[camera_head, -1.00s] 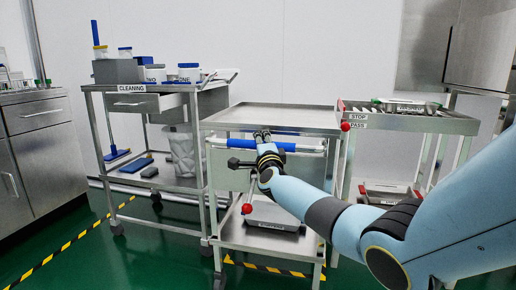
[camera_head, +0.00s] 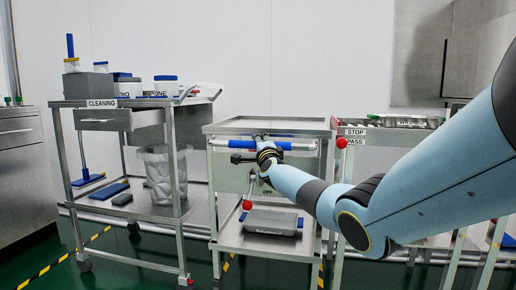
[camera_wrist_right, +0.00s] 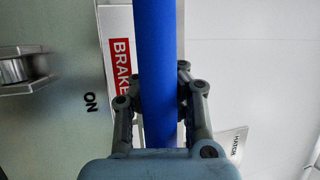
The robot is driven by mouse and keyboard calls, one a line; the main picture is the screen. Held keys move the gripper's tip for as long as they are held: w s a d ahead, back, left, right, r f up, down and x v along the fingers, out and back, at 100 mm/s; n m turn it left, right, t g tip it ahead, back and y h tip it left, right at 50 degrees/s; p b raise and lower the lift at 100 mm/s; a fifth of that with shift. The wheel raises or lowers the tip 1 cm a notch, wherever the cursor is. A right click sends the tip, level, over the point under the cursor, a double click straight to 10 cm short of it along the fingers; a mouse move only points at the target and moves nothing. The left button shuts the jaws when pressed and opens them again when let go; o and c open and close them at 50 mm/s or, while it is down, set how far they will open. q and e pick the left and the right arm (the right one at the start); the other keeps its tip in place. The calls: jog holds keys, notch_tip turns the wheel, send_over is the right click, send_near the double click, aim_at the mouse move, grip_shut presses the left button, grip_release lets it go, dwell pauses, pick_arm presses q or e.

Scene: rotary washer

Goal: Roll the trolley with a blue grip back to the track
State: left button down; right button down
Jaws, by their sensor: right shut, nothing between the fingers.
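The steel trolley (camera_head: 268,126) stands in the middle of the head view, its front facing me. Its blue grip (camera_head: 297,146) lies across the front on a bar. My right gripper (camera_head: 262,150) is at the middle of this grip. In the right wrist view the right gripper's fingers (camera_wrist_right: 160,105) lie on either side of the blue grip (camera_wrist_right: 154,40). The fingertips are partly hidden behind it, and the jaws are shut around it without pinching it. My left gripper is out of view. I cannot make out the track for certain.
The cleaning cart (camera_head: 150,102) stands close on the left. A steel table (camera_head: 392,130) marked STOP and PASS stands close on the right. A red-knobbed lever (camera_head: 247,204) hangs at the trolley's front. Striped tape (camera_head: 58,264) marks the green floor.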

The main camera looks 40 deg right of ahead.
jog(key=shift+w+d+f, duration=0.1)
jog(key=shift+d+f, duration=0.15)
jog(key=shift+f, duration=0.5)
jog(key=c, duration=2)
grip_release()
jog(key=o, duration=0.9)
jog(key=shift+w+d, duration=0.1)
jog(key=shift+r+g, duration=0.15)
jog(key=shift+g, duration=0.15)
jog(key=v, duration=1.2)
